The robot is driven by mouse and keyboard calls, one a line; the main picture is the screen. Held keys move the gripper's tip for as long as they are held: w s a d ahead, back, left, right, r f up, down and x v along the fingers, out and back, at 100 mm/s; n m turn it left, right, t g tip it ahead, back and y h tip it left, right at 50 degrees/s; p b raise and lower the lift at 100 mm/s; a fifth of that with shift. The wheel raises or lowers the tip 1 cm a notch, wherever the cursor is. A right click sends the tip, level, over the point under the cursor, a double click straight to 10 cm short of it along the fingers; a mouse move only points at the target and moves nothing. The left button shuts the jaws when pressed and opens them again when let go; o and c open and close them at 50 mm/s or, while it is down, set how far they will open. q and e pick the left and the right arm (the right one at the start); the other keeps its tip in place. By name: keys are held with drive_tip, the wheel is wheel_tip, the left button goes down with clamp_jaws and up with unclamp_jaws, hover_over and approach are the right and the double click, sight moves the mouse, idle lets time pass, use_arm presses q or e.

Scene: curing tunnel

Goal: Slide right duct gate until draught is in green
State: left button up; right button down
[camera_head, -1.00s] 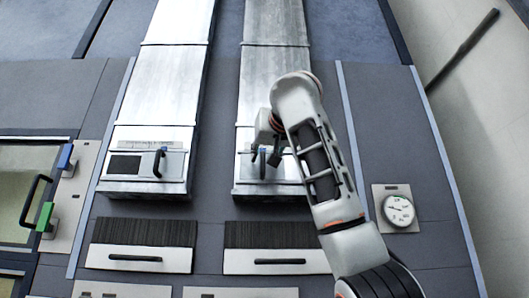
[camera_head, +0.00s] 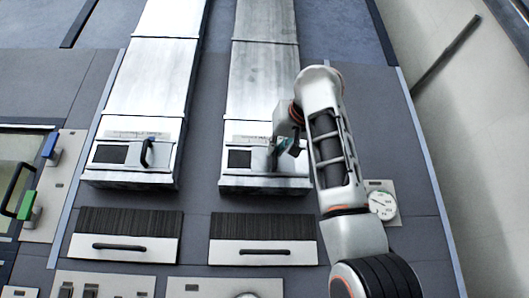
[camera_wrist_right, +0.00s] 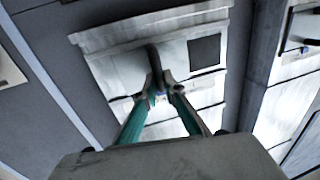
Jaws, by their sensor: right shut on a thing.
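The right duct gate (camera_head: 258,158) is a pale metal plate low on the right duct (camera_head: 262,90). A dark square opening (camera_head: 239,158) shows at its left. My right gripper (camera_head: 281,150) is shut on the gate's dark upright handle, which the fingers partly hide in the head view. In the right wrist view the fingers (camera_wrist_right: 159,92) close around the lower end of the handle (camera_wrist_right: 153,60), and the dark opening (camera_wrist_right: 204,50) lies right of it. The round draught gauge (camera_head: 382,205) is partly covered by my right arm; its needle reading is too small to tell. My left gripper is not in view.
The left duct (camera_head: 155,75) has a similar gate with a black handle (camera_head: 147,152). Below the ducts are two brush-topped panels with black handles (camera_head: 120,247) (camera_head: 265,252). A blue handle (camera_head: 50,146) and a green handle (camera_head: 27,205) stand at the far left.

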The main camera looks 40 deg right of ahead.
drive_tip(key=c, duration=2.1)
unclamp_jaws()
drive_tip(key=shift+a, duration=0.1)
drive_tip(key=v, duration=1.2)
